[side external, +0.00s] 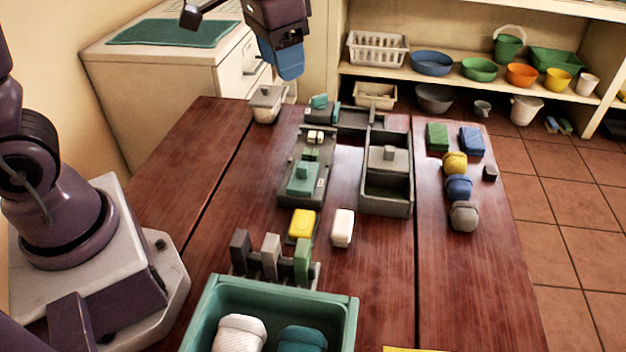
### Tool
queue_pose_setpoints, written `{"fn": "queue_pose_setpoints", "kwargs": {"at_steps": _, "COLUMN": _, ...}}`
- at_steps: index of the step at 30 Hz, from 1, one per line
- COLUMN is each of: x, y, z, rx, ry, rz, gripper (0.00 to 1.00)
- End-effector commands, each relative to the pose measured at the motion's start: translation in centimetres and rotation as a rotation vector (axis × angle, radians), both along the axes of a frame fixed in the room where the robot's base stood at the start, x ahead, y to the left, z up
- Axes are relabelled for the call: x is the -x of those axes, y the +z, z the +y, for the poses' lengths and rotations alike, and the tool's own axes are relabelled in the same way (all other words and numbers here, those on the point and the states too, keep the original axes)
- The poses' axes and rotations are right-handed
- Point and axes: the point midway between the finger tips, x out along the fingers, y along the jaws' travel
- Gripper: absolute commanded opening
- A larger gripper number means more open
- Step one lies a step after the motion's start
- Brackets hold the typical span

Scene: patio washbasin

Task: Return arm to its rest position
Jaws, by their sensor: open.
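My gripper (284,66) hangs at the top of the side external view, above the far end of the wooden table (190,180). Its blue finger part points down, and I see it from the side, so the gap between the fingertips is hidden. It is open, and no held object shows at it. Below it stands a small lidded grey box (267,104), apart from the fingers. The upper part of my arm leaves the picture at the top.
A teal bin (350,318) with rolled cloths stands at the near edge. Upright blocks (271,256), a grey tray (388,202), soaps (342,228) and rolled cloths (463,216) fill the middle and right. The table's left strip is clear. Shelves (450,75) stand behind.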

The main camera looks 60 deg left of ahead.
Motion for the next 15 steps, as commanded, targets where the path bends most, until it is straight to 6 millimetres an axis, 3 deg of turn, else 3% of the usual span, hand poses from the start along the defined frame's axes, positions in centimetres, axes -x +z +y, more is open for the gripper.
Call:
{"fn": "queue_pose_setpoints", "kwargs": {"at_steps": 1, "x": 2.2, "y": 0.8, "z": 0.2, "rx": 0.004, "ry": 0.025, "rz": -0.030, "gripper": 0.49}}
{"fn": "queue_pose_setpoints", "kwargs": {"at_steps": 3, "x": 4.9, "y": 1.3, "z": 0.4, "rx": 0.012, "ry": 0.054, "rz": -0.067, "gripper": 0.49}}
{"fn": "queue_pose_setpoints", "kwargs": {"at_steps": 9, "x": 11.3, "y": 1.8, "z": 0.9, "rx": 0.028, "ry": 0.100, "rz": -0.180, "gripper": 0.49}}
{"fn": "queue_pose_setpoints", "kwargs": {"at_steps": 15, "x": 14.1, "y": 2.8, "z": 1.1, "rx": 0.037, "ry": 0.106, "rz": -0.290, "gripper": 0.49}}
